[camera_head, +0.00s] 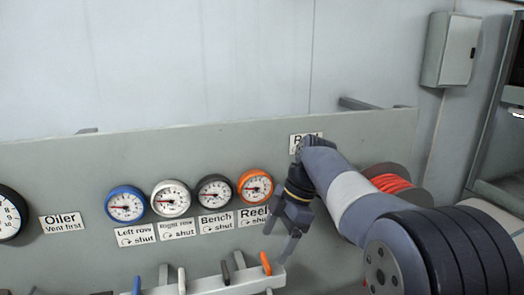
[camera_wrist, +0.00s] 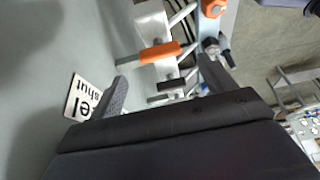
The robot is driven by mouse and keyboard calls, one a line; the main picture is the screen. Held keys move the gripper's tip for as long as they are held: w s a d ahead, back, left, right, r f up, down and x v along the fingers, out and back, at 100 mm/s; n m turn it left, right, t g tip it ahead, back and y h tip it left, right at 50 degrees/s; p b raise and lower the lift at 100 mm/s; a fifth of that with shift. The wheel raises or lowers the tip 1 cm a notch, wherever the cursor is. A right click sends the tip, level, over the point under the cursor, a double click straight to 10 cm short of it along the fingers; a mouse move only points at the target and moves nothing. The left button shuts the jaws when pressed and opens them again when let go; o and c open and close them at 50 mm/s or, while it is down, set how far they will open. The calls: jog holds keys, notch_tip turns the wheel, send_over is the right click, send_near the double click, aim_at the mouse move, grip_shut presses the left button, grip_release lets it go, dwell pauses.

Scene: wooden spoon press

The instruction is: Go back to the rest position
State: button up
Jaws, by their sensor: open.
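My gripper (camera_head: 281,236) is open and empty in front of the grey panel (camera_head: 60,165), to the right of the orange-rimmed gauge (camera_head: 255,187) and the "Reel shut" label (camera_head: 253,217). In the wrist view its two fingers (camera_wrist: 163,86) stand wide apart. An orange-handled lever (camera_head: 266,264) is below the gripper; it also shows in the wrist view (camera_wrist: 160,53), beyond the fingertips. A label at the top (camera_head: 303,139) is partly hidden by my arm.
Blue (camera_head: 126,205), white (camera_head: 171,199) and black (camera_head: 214,194) gauges line the panel. Blue (camera_head: 136,286), white (camera_head: 182,280) and black (camera_head: 226,273) levers stand on the rail (camera_head: 205,287) below. A red hose reel (camera_head: 391,184) is behind my arm. A wall box (camera_head: 451,50) hangs upper right.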

aim_at(266, 259)
jog(key=x, duration=0.5)
jog(key=shift+f, duration=0.15)
